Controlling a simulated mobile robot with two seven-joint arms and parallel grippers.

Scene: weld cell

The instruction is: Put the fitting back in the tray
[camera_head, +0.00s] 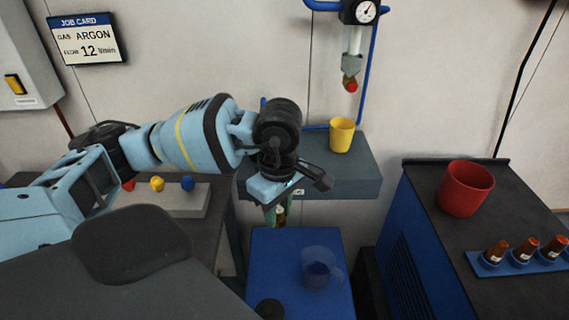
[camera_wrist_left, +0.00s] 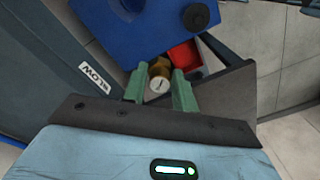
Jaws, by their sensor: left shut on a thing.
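My left gripper (camera_head: 278,215) hangs fingers-down at the near edge of the grey-blue bench, beside the blue-topped surface. In the left wrist view, its green fingers (camera_wrist_left: 160,88) are shut on a brass-coloured fitting (camera_wrist_left: 159,72) with a pale, slotted end face. In the head view the fingers mostly hide the fitting. A blue tray (camera_head: 527,263) lies on the dark cabinet top at the right, with several brown, orange-tipped fittings (camera_head: 495,252) standing in it. The tray runs out of the picture. My right gripper is not in view.
A red cup (camera_head: 466,188) stands behind the tray. A yellow cup (camera_head: 342,135) stands on the bench (camera_head: 350,178). A clear jug (camera_head: 318,270) stands on the blue top (camera_head: 270,250). A gap separates the blue top from the cabinet.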

